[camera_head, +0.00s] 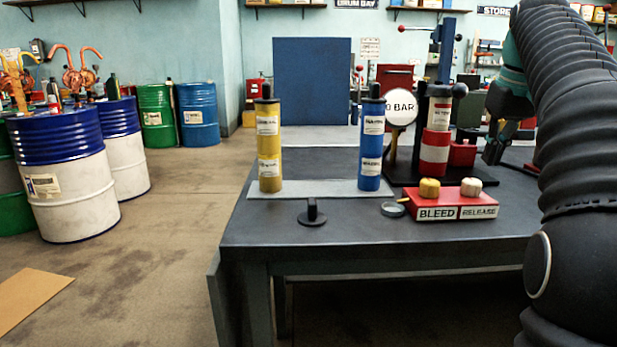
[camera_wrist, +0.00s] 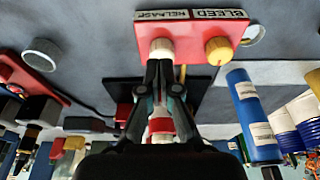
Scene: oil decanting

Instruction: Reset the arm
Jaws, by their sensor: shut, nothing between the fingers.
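My gripper (camera_wrist: 162,68) is shut and empty in the wrist view, its two dark fingertips together. In that picture the tips overlap the lower edge of the pale knob (camera_wrist: 161,45) on the red BLEED/RELEASE box (camera_wrist: 190,30); I cannot tell whether they touch it. The wrist view is upside down. In the head view the box (camera_head: 437,207) lies at the table's front right, with a yellow knob (camera_head: 429,188) and the pale knob (camera_head: 471,187). My arm comes in from the right there.
A yellow cylinder (camera_head: 269,150) and a blue cylinder (camera_head: 371,145) stand upright on the dark table (camera_head: 330,232). A press stand with a red-and-white cylinder (camera_head: 435,152) and a gauge (camera_head: 400,107) is behind the box. Drums (camera_head: 65,190) stand on the floor at left.

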